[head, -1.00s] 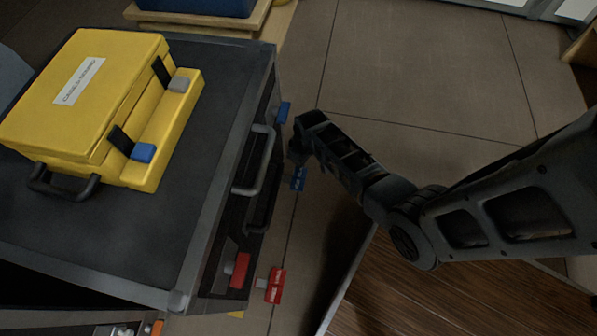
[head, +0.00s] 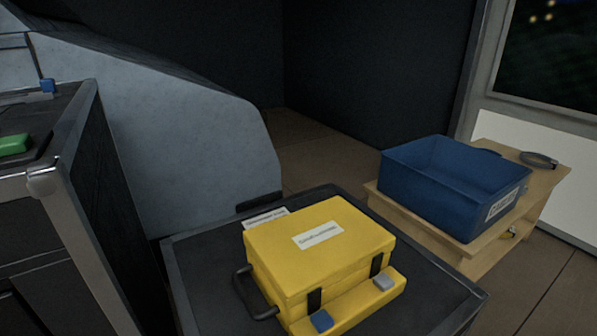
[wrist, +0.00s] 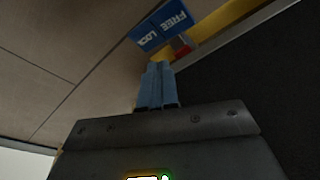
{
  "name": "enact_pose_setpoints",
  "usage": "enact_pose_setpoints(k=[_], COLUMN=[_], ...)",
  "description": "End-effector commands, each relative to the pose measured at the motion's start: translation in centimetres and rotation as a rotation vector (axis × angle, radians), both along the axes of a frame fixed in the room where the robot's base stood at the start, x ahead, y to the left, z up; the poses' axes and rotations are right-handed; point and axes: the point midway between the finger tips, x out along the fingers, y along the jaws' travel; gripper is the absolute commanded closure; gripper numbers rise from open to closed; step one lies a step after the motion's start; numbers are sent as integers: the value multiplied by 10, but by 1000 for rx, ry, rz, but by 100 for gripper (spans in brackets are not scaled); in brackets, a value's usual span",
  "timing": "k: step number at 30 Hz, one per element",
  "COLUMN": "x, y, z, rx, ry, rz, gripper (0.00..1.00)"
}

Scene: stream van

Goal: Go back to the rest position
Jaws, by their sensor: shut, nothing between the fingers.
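My gripper (wrist: 157,75) shows in the wrist view with its two blue-grey fingers pressed together and nothing between them. Just beyond the fingertips is a blue tag (wrist: 160,26) with white lettering that reads FREE and LOCK, with a small red and grey part beside it. I cannot tell whether the fingertips touch anything there. My arm and gripper do not show in the head view now.
A closed yellow case (head: 318,250) lies on a dark-topped cabinet (head: 205,265). A blue bin (head: 425,190) stands on a wooden table (head: 485,250) at right. Another dark cabinet (head: 75,150) with a green item is at left. Tiled floor (head: 560,290) shows at lower right.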

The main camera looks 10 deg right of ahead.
Motion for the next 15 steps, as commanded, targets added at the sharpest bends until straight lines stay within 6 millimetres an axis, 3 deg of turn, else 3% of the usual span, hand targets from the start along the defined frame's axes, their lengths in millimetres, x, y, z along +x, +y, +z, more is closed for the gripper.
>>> enact_pose_setpoints(k=[4, 8, 15], x=[-19, -41, -96], y=[54, 96, 148], z=[2, 18, 73], rx=[-18, -43, -82], ry=[-103, -221, -433], rz=[12, 13, 17], gripper=[100, 100, 100])
